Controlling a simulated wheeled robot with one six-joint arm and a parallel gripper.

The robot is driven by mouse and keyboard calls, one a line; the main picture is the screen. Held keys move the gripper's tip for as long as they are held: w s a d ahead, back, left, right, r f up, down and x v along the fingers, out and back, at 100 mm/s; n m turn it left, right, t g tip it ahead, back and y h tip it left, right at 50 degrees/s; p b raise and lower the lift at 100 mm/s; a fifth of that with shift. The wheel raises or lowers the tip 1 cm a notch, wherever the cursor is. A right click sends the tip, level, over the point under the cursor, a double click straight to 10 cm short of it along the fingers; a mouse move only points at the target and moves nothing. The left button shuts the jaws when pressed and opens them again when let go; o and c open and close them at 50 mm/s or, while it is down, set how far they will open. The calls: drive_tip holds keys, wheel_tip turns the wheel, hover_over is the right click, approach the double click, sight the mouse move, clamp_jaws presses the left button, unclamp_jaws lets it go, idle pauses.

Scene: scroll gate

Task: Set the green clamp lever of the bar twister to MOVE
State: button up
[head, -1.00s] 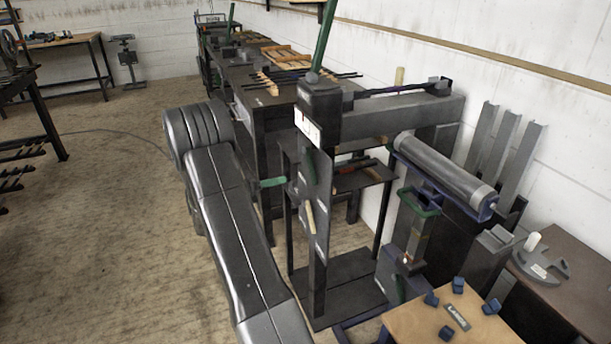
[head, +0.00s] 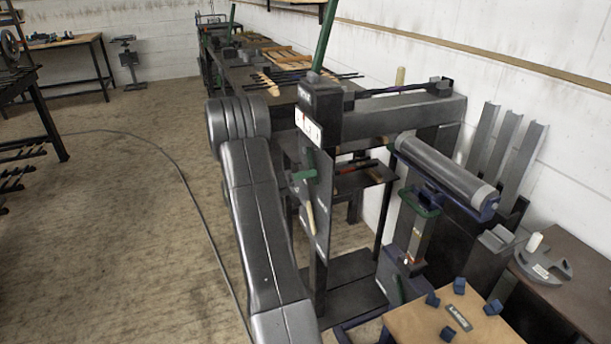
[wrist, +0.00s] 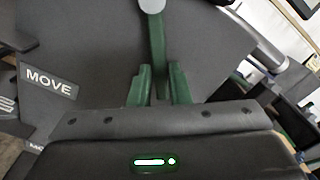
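The bar twister's dark upright post (head: 322,200) stands right of my arm in the head view. In the wrist view the lever (wrist: 157,40) hangs from a round grey pivot at the top, down between my gripper's two green fingers (wrist: 160,85). The fingers lie close on both sides of it; whether they press on it I cannot tell. A MOVE label (wrist: 49,83) is on the dark plate to the left, and the lever does not point at it.
A grey roller (head: 445,168) and a wooden table (head: 455,315) with several blue blocks stand to the right. A wooden-handled lever (head: 310,215) hangs lower on the post. Benches line the wall behind. The floor at left is open, with a cable across it.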

clamp_jaws()
drive_tip(key=shift+w+a+m+b, duration=0.5)
drive_tip(key=shift+w+m+b, duration=0.9)
drive_tip(key=shift+m, duration=0.9)
drive_tip(key=shift+w+a+m+b, duration=0.55)
drive_tip(key=shift+w+m+b, duration=0.75)
drive_tip(key=shift+m, duration=1)
drive_tip(key=shift+w+a+m+b, duration=0.5)
drive_tip(key=shift+w+m+b, duration=0.5)
drive_tip(key=shift+m+b, duration=1.05)
drive_tip(key=shift+m+p, duration=0.3)
drive_tip(key=shift+m, duration=0.05)
drive_tip(key=o, duration=0.5)
unclamp_jaws()
drive_tip(key=shift+a, duration=0.1)
